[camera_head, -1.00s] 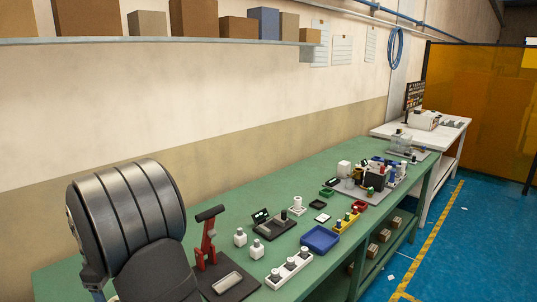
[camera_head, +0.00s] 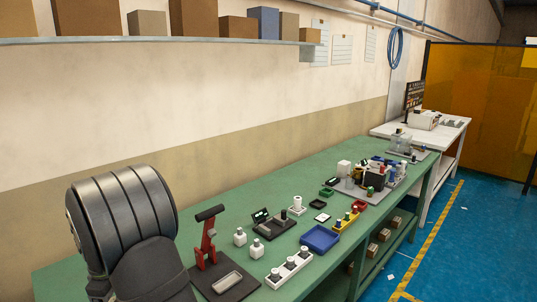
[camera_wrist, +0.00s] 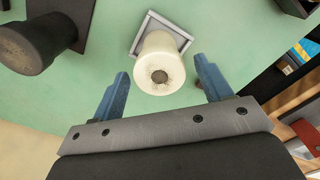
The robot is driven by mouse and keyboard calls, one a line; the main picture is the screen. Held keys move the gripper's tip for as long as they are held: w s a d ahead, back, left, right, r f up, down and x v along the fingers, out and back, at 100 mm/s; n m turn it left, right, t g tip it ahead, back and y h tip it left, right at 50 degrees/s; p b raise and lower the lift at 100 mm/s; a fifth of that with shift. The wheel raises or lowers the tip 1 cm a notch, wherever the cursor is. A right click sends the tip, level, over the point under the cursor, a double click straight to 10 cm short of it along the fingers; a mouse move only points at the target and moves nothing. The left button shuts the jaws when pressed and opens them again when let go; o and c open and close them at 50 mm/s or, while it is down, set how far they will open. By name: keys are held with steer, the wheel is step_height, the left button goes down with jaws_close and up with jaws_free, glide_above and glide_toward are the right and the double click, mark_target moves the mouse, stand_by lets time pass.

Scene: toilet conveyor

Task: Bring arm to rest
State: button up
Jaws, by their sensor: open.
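In the wrist view my gripper (camera_wrist: 162,90) is open, with its two blue fingers apart. A white cylindrical piece (camera_wrist: 160,65) stands ahead of and between the fingertips, near a small grey square tray (camera_wrist: 183,35). I cannot tell whether anything touches it. In the head view my dark ribbed arm (camera_head: 120,220) fills the lower left; the gripper itself does not show there.
A shelf (camera_head: 150,41) with boxes hangs above.

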steer(key=w+d+r, duration=0.3)
steer(key=d+r, duration=0.4)
steer(key=d, duration=0.4)
steer(key=w+d, duration=0.4)
steer(key=d, duration=0.9)
steer(key=shift+m, duration=0.3)
steer(key=a+f, duration=0.2)
steer(key=a, duration=0.1)
steer(key=a+f, duration=0.2)
steer(key=a, duration=0.2)
steer(key=a+f, duration=0.3)
steer(key=shift+w+a, duration=0.1)
steer(key=shift+a, duration=0.05)
steer(key=f, duration=0.2)
steer(key=shift+a+f, duration=0.3)
steer(key=shift+a, duration=0.1)
steer(key=shift+f, duration=0.4)
